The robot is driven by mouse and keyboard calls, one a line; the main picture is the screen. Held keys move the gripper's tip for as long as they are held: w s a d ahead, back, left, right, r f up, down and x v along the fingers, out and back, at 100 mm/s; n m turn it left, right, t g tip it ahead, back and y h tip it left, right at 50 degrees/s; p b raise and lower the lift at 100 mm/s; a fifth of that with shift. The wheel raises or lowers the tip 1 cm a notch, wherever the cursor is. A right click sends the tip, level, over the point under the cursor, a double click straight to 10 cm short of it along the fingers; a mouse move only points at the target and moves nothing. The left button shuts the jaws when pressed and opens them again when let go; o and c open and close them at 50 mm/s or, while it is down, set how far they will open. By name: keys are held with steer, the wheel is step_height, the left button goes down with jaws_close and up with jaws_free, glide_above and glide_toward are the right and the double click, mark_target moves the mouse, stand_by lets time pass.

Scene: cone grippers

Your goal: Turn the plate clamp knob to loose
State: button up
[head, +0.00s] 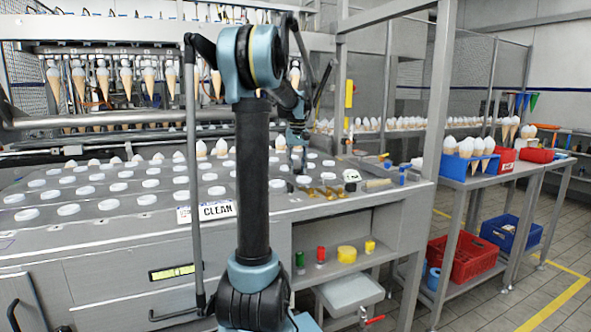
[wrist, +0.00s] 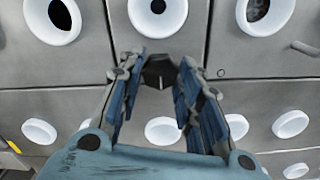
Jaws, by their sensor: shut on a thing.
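The plate clamp knob shows in the wrist view as a small dark block (wrist: 160,72) on the grey metal plate (wrist: 250,100), between rows of white-rimmed round holes. My gripper (wrist: 162,60) has one blue-padded finger on each side of this knob and is shut on it. In the head view my gripper (head: 297,165) points down at the right part of the cone plate. The knob is hidden there by the gripper. I cannot tell which way the knob is turned.
A CLEAN sign (head: 206,211) stands at the plate's front edge. Brass pieces (head: 322,192) and a small white gauge (head: 351,176) lie right of the gripper. Cones hang in a row (head: 125,80) at the back. A frame post (head: 433,120) rises at the right.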

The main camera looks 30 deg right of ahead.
mark_target(297, 170)
steer(key=shift+w, duration=0.15)
steer(key=o, duration=1.1)
steer(key=shift+c, duration=0.2)
step_height(297, 170, up, 12)
steer(key=shift+a+f, duration=0.1)
stand_by(0.3)
